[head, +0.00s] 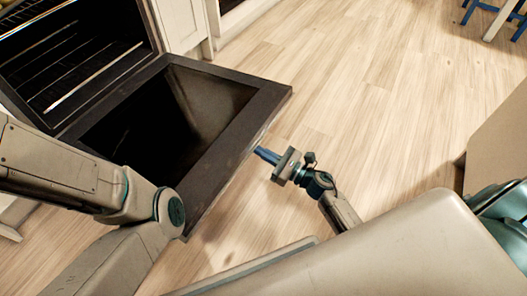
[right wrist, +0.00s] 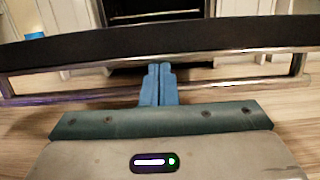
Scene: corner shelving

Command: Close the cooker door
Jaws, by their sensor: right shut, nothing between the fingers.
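The cooker door (head: 258,101) is a dark frame with a black inner panel, hinged at the bottom and lowered well open in front of the oven cavity (head: 75,55). In the right wrist view the door's dark edge (right wrist: 130,47) spans the picture, with a metal handle bar (right wrist: 220,58) along it. My right gripper (head: 262,154) is shut and empty, its blue fingertips at the door's outer edge by the handle. It also shows in the right wrist view (right wrist: 160,75); whether it touches cannot be told. My left arm crosses the lower left; its gripper is not in view.
Inside the oven are wire racks (head: 85,78). A pale cabinet (head: 180,25) stands beside the cooker. The wooden floor (head: 370,100) to the right is clear, with a blue-and-white stool (head: 497,17) at the far right.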

